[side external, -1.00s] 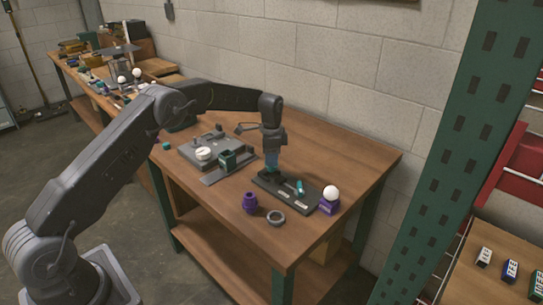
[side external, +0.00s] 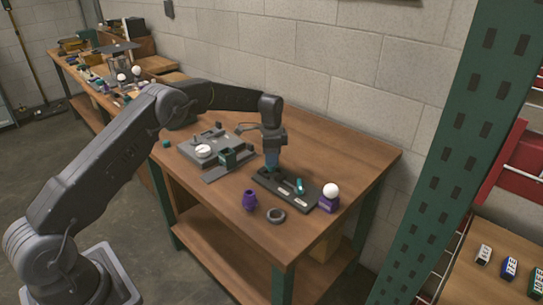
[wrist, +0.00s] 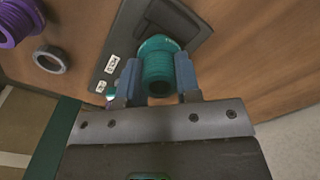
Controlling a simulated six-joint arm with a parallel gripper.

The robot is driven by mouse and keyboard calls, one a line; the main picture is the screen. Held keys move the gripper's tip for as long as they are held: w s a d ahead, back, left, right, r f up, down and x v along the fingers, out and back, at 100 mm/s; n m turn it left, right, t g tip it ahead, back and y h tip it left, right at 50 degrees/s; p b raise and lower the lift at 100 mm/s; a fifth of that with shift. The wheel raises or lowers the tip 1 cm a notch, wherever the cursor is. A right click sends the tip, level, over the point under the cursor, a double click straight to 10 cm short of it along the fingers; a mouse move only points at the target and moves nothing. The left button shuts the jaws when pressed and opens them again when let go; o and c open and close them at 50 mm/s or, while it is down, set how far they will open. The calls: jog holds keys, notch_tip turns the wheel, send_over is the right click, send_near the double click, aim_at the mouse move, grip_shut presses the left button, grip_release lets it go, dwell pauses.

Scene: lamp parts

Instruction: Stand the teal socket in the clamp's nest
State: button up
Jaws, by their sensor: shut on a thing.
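The teal socket (wrist: 158,66) is a ribbed, hollow cylinder with a wider collar. In the wrist view it sits between the two blue-grey fingers of my gripper (wrist: 158,82), which is shut on it. In the side view my gripper (side external: 272,163) points down at the left part of a dark tray (side external: 312,203) and largely hides the socket. The socket is at or just above the tray; I cannot tell whether it touches. A dark green clamp block (side external: 228,157), apparently with the nest, stands left of my gripper on a grey plate.
A purple ribbed part (side external: 250,200) and a grey ring (side external: 276,215) stand in front of the tray. A white ball on a purple base (side external: 330,197) is at the tray's right end. A small teal piece (side external: 299,186) lies on the tray. The table's right side is clear.

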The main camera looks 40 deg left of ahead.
jog(key=shift+f, duration=1.05)
dwell(1.0)
jog(key=o, duration=1.1)
jog(key=s+d+r+n+t, duration=0.1)
jog(key=s+d+r, duration=0.15)
jog(key=r, duration=0.85)
jog(key=s+d+r+n, duration=0.1)
jog(key=s+r, duration=0.2)
jog(key=r, duration=0.9)
jog(key=s+d+r+n+t, duration=0.25)
jog(key=s+r, duration=0.35)
jog(key=s, duration=0.6)
jog(key=s+d+f+n, duration=0.1)
jog(key=s, duration=0.6)
jog(key=s+d+f+n+t, duration=0.1)
jog(key=s+d+f+n, duration=0.1)
jog(key=s, duration=0.5)
jog(key=s+d+f+n+t, duration=0.1)
jog(key=s+f, duration=0.1)
jog(key=s, duration=0.5)
jog(key=shift+s+d+f+n, duration=0.2)
jog(key=shift+s+d+n, duration=0.05)
jog(key=shift+s+d, duration=0.1)
